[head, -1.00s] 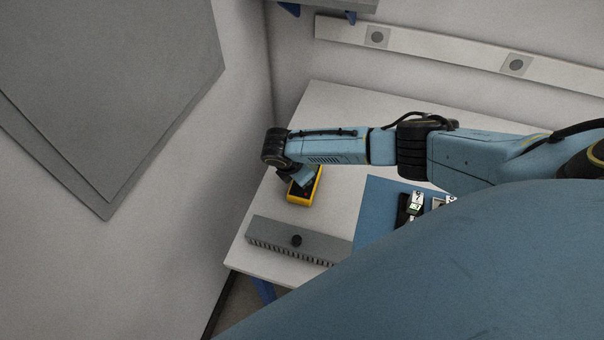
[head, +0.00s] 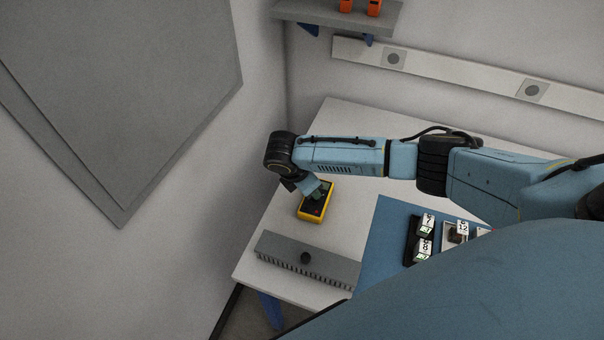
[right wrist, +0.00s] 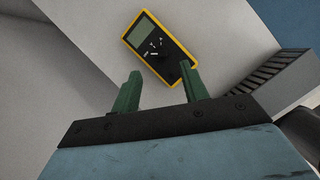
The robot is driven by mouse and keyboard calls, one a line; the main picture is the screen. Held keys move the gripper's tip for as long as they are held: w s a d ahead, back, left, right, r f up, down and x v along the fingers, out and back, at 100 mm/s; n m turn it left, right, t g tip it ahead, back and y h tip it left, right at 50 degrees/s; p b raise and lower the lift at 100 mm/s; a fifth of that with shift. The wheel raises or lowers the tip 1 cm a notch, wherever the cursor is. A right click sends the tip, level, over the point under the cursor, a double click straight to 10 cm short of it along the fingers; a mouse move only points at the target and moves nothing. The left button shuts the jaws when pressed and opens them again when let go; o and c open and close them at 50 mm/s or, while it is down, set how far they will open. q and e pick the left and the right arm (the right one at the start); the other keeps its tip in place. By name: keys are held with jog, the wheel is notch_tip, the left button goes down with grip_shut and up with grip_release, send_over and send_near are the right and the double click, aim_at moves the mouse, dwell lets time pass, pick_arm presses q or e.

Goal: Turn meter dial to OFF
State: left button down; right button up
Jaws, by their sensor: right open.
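The yellow meter (head: 314,210) with a dark face lies on the light table, partly covered by my right gripper in the head view. In the right wrist view the meter (right wrist: 156,42) shows its grey-green screen, several white marks and, near its lower end, what looks like a dark dial. The dial's setting is too small to read. My right gripper (right wrist: 161,78) has two green fingers spread wide, with nothing between them. The right fingertip overlaps the meter's lower edge in that view; I cannot tell if they touch. My left gripper is out of view.
A shelf (head: 350,14) and wall rail are behind. Bare table (head: 345,120) lies behind my arm.

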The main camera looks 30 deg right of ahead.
jog(key=v, duration=0.7)
dwell(0.3)
